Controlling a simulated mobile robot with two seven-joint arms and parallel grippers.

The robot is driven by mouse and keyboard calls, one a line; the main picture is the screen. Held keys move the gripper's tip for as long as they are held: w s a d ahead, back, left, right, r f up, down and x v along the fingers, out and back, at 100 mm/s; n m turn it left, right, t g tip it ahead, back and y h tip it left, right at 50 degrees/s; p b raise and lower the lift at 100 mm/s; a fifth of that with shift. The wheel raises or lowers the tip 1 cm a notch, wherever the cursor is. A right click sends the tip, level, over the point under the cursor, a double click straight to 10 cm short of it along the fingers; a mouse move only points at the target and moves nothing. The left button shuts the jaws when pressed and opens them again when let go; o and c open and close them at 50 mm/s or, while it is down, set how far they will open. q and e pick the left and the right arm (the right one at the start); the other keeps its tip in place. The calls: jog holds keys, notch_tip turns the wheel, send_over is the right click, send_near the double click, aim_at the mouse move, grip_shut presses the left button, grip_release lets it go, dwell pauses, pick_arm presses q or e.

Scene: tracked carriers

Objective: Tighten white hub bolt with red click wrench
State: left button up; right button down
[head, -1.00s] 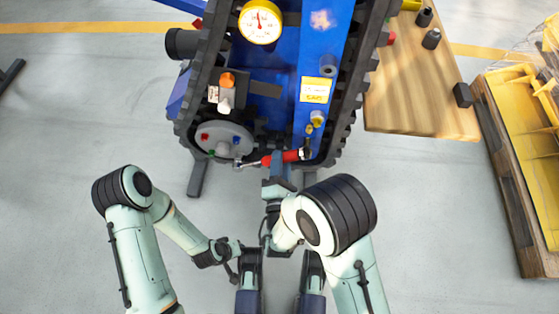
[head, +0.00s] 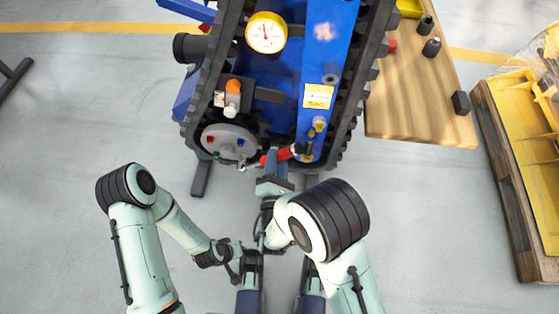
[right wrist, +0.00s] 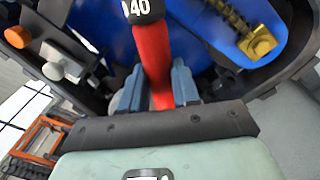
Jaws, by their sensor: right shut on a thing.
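The red click wrench (head: 285,153) lies across the lower end of the tracked carrier, its silver head at the lower right edge of the grey hub (head: 229,130). The hub carries a red bolt, a blue bolt and a green bolt. I cannot make out the white bolt; the wrench head may cover it. My right gripper (head: 274,168) is shut on the wrench's red handle. In the right wrist view the handle (right wrist: 153,55) stands between the two fingers (right wrist: 155,88), with "40" on its dark band. My left gripper (head: 238,268) hangs low, away from the hub; its jaws are unclear.
Black tracks (head: 352,95) flank the blue carrier body. A dial gauge (head: 266,33) and an orange knob (head: 233,87) sit above the hub. A wooden bench (head: 415,95) with dark sockets and a pallet (head: 500,165) with yellow parts stand right.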

jog(key=a+r+n+p, duration=0.4)
jog(key=a+n+p, duration=0.3)
jog(key=a+n, duration=0.2)
jog(key=shift+w+a+r+g+p, duration=0.2)
jog(key=shift+a+r+g+p, duration=0.2)
jog(key=shift+a, duration=0.55)
dwell(1.7)
jog(key=shift+d+m+b, duration=0.35)
jog(key=shift+d+m, duration=0.15)
jog(key=shift+d, duration=0.3)
jog(key=shift+d+f, duration=0.1)
jog(key=shift+d+f+m+b, duration=0.1)
jog(key=shift+d+m+b, duration=0.35)
jog(key=shift+d, duration=0.25)
